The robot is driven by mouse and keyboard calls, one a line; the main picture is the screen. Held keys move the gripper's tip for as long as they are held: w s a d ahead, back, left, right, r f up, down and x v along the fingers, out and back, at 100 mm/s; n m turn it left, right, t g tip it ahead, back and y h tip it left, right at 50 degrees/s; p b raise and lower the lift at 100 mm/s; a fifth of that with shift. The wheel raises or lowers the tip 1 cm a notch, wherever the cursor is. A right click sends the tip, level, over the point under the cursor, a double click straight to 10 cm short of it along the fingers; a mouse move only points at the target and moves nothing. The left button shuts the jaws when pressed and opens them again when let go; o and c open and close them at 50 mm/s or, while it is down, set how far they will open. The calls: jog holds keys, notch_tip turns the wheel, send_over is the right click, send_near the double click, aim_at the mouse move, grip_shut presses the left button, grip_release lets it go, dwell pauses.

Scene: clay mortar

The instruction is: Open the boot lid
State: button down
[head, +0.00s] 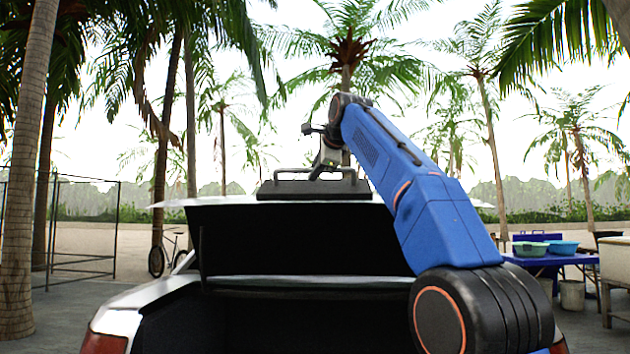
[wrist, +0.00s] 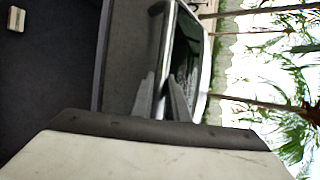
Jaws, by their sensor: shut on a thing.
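The boot lid (head: 300,239) of a white car is raised, its dark underside facing me and its thin pale edge at the top. A dark block with a bar handle (head: 285,188) is at the lid's top edge. My gripper (head: 318,172) is at the bar, shut on it; the fingers are small and partly hidden. Below the lid, the open boot (head: 270,325) is dark inside.
My blue arm covers the right side of the car. A blue table (head: 545,260) with basins stands at the right. A wire fence (head: 85,230) and a bicycle (head: 160,258) are at the left. Palms stand around. The wrist view shows a small pale block (wrist: 16,18) on a dark surface.

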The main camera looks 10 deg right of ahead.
jog(key=shift+w+r, duration=0.15)
jog(key=c, duration=1.7)
grip_release()
jog(key=v, duration=1.7)
jog(key=shift+s+r, duration=0.1)
jog(key=shift+s, duration=0.1)
